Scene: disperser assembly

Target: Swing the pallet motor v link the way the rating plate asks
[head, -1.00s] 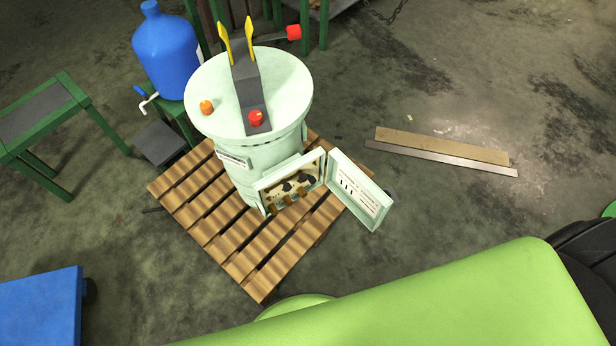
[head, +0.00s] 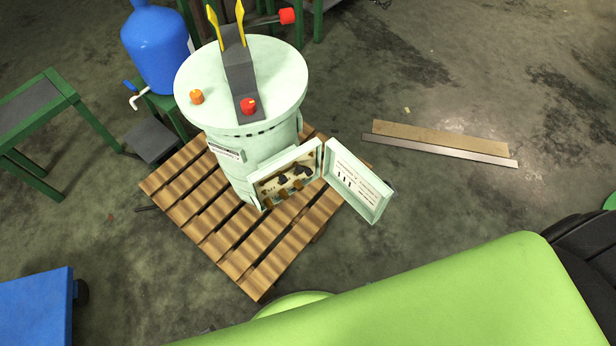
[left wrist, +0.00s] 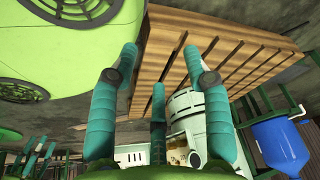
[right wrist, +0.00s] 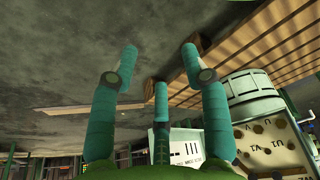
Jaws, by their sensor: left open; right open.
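The pale green motor drum (head: 240,160) stands on a wooden pallet (head: 228,245) in the head view. Its terminal box (head: 286,178) is open, with a cream board, dark pieces and brown pieces inside. I cannot tell the V link apart there. The board (right wrist: 270,142) also shows in the right wrist view with studs and letters. The box door (head: 358,182) is swung out and carries a printed panel. A small plate (head: 226,150) is on the drum's side, unreadable. My left gripper (left wrist: 160,55) and right gripper (right wrist: 159,50) are open and empty, away from the box.
A blue jug (head: 157,45) stands behind the drum at left. A green-framed table (head: 40,108) is at far left and a blue platform (head: 35,305) at lower left. A board and metal strip (head: 440,148) lie on the floor at right. The floor right of the pallet is mostly clear.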

